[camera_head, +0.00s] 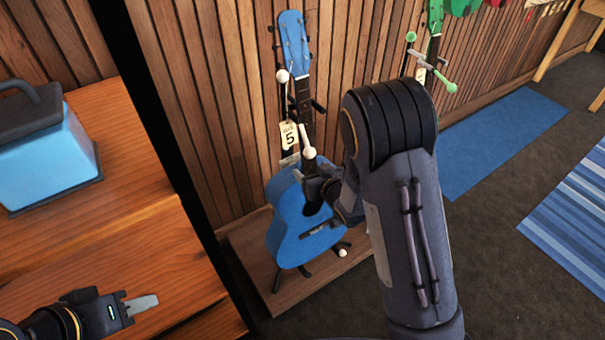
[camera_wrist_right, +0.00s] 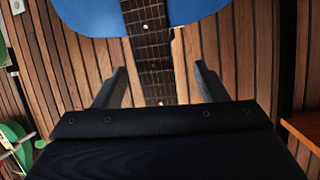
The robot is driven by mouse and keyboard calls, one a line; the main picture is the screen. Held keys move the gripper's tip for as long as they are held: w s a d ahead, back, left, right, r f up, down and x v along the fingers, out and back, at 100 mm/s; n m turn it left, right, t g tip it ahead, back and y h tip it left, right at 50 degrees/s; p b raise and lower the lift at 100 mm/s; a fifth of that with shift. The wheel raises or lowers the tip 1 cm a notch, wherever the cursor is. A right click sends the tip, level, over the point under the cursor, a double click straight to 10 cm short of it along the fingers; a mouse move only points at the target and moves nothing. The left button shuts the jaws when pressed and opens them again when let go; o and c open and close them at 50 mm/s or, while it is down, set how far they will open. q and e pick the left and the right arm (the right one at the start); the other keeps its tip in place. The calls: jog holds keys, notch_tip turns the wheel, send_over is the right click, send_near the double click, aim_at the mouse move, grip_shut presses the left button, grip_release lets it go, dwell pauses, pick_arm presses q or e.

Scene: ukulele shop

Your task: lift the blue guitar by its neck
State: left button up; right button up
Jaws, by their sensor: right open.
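The blue guitar (camera_head: 292,228) stands upright on a stand against the slatted wall, its blue headstock (camera_head: 292,45) at the top. A tag marked 5 (camera_head: 289,136) hangs beside its dark neck (camera_head: 305,105). My right gripper (camera_head: 310,178) is in front of the guitar where the neck meets the body, partly hidden by my wrist. In the right wrist view, its open fingers (camera_wrist_right: 159,70) appear on either side of the neck (camera_wrist_right: 149,50), with the blue body (camera_wrist_right: 200,10) beyond at the top. I cannot tell how deep the neck sits between them. My left gripper (camera_head: 140,304) is over the wooden counter; its jaw opening is unclear.
The guitar stands on a low wooden platform (camera_head: 297,290). White-tipped stand arms (camera_head: 309,150) flank it. A green instrument (camera_head: 433,40) hangs to the right. A blue case-like box (camera_head: 50,150) sits on the counter (camera_head: 150,240) at left. Blue mats (camera_head: 520,130) lie on the dark floor.

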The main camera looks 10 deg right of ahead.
aim_at(310, 166)
jog(key=x, duration=0.4)
jog(key=shift+w+d+f, duration=0.1)
jog(key=shift+w+d, duration=0.1)
jog(key=shift+w, duration=0.2)
grip_shut()
